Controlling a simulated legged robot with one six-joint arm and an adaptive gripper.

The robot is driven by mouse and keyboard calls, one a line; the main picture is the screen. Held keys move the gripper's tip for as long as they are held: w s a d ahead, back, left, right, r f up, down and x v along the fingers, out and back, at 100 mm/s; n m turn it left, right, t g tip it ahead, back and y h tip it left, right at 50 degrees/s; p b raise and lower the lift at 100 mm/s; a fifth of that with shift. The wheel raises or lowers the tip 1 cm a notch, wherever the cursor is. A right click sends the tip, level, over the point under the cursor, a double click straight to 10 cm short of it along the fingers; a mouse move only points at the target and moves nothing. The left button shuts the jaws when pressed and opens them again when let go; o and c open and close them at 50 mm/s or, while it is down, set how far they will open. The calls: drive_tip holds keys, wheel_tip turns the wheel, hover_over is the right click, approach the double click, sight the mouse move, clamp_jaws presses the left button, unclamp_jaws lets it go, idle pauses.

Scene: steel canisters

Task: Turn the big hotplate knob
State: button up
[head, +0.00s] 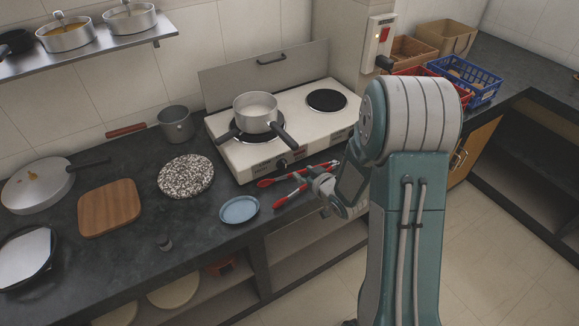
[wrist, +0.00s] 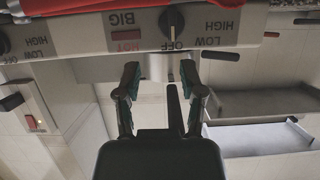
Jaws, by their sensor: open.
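The hotplate (head: 232,152) is a white two-plate unit on the dark counter. In the wrist view, which is upside down, a black knob (wrist: 171,20) with a pale pointer mark sits at the OFF label, beside the word BIG. A black knob (head: 283,163) shows on the hotplate's front in the head view. My gripper (wrist: 160,82) is open and empty, its two fingers apart from the panel and from the knob. In the head view my gripper (head: 312,178) is in front of the hotplate, partly overlapping red-handled utensils.
A pot (head: 256,112) stands on the left plate, its dark handles reaching over the front. Red utensils (head: 283,176) lie along the front edge near my gripper. A blue plate (head: 239,209) and a speckled round item (head: 186,176) are to the left. A blue basket (head: 478,88) is at right.

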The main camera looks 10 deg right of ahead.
sight(285, 165)
drive_tip(key=w+a+f, duration=0.1)
drive_tip(key=w, duration=0.1)
drive_tip(key=w+a, duration=0.2)
drive_tip(key=w+a+f, duration=0.1)
drive_tip(key=w, duration=0.1)
drive_tip(key=shift+a+f, duration=0.3)
drive_tip(key=shift+a, duration=0.1)
drive_tip(key=shift+w+d+f, duration=0.1)
drive_tip(key=shift+w, duration=0.15)
drive_tip(key=shift+d, duration=0.75)
drive_tip(key=shift+a, duration=0.2)
clamp_jaws()
drive_tip(key=shift+a, duration=0.35)
